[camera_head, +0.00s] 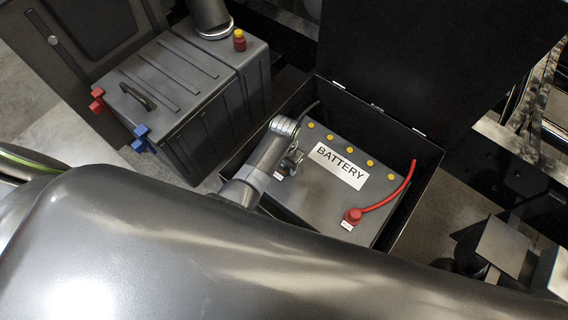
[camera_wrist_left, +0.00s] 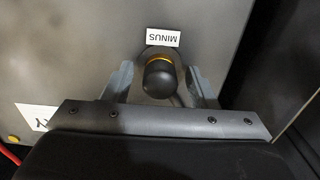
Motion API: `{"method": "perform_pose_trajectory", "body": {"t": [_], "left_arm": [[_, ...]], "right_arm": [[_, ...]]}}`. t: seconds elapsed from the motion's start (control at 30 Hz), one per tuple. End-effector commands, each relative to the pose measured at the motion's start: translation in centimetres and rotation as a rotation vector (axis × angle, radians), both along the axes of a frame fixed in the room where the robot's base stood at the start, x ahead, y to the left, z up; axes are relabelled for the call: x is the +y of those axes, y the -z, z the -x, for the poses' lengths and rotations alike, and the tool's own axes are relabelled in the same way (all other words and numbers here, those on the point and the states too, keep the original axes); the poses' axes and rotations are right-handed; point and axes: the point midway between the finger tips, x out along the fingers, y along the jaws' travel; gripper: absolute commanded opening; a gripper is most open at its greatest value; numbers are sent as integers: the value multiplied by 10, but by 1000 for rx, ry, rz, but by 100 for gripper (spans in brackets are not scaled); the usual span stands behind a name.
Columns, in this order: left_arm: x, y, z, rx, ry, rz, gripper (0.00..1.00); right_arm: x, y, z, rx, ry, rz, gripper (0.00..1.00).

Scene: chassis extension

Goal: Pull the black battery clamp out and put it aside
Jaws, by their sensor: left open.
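The black battery clamp (camera_wrist_left: 159,78) shows in the left wrist view as a rounded black cap with an orange ring, beside the MINUS label (camera_wrist_left: 160,38). My left gripper (camera_wrist_left: 160,70) is open, with one finger on each side of the clamp; I cannot tell whether either finger touches it. In the head view my left gripper (camera_head: 291,160) is over the left part of the grey battery (camera_head: 318,192) and hides the clamp there. A black cable (camera_head: 309,110) shows near the battery's upper left corner. My right gripper is not in view.
The battery sits in an open black box (camera_head: 425,165) with its lid (camera_head: 430,60) raised behind. A red clamp (camera_head: 353,215) with a red cable is on the battery's right. A grey tank (camera_head: 185,90) with red and blue valves stands left.

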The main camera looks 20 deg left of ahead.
Motion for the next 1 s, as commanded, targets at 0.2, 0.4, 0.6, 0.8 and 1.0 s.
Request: {"method": "perform_pose_trajectory", "body": {"t": [0.2, 0.4, 0.6, 0.8, 1.0], "left_arm": [[0, 0, 0, -1, 0, 0, 53], [0, 0, 0, 0, 0, 0, 36], [0, 0, 0, 0, 0, 0, 10], [0, -1, 0, 0, 0, 0, 0], [0, -8, 0, 1, 0, 0, 0]], "right_arm": [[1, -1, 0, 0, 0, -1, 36], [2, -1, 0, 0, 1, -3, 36], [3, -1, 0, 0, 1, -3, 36], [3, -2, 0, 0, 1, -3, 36], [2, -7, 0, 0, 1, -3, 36]]}}
